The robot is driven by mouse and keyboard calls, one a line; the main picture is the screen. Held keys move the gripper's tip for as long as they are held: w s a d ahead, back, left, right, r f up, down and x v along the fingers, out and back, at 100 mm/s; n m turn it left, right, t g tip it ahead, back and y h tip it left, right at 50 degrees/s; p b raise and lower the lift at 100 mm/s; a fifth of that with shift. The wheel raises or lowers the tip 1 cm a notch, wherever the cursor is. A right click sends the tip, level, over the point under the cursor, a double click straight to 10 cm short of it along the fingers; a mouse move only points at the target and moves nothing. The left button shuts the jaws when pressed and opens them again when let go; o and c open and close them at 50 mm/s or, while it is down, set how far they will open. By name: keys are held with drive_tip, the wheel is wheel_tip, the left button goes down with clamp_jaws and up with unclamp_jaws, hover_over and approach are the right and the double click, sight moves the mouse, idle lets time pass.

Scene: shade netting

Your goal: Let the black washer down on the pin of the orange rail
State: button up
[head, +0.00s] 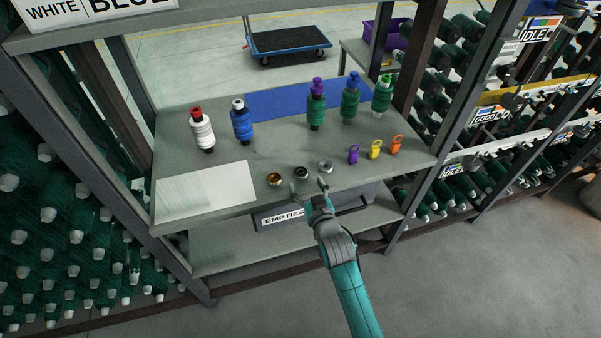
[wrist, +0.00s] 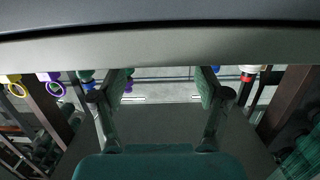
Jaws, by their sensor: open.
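The black washer (head: 301,172) lies on the grey bench near its front edge, between a gold washer (head: 274,178) and a silver washer (head: 324,166). My gripper (head: 308,185) is at the bench's front edge, just in front of the black washer. Its fingers are apart with nothing visible between them. They also show spread in the wrist view (wrist: 160,90), where I cannot make out the black washer. An orange ring-topped piece (head: 396,144) stands at the bench's right. I cannot clearly identify an orange rail or its pin.
Purple (head: 353,153) and yellow (head: 375,148) ring-topped pieces stand right of the washers. White (head: 202,132), blue (head: 241,123) and several green spools stand behind. A blue mat (head: 272,104) and a pale sheet (head: 205,191) lie on the bench.

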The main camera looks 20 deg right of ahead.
sight(300, 170)
drive_tip(key=shift+w+f, duration=0.1)
drive_tip(key=shift+w, duration=2.2)
drive_tip(key=c, duration=1.3)
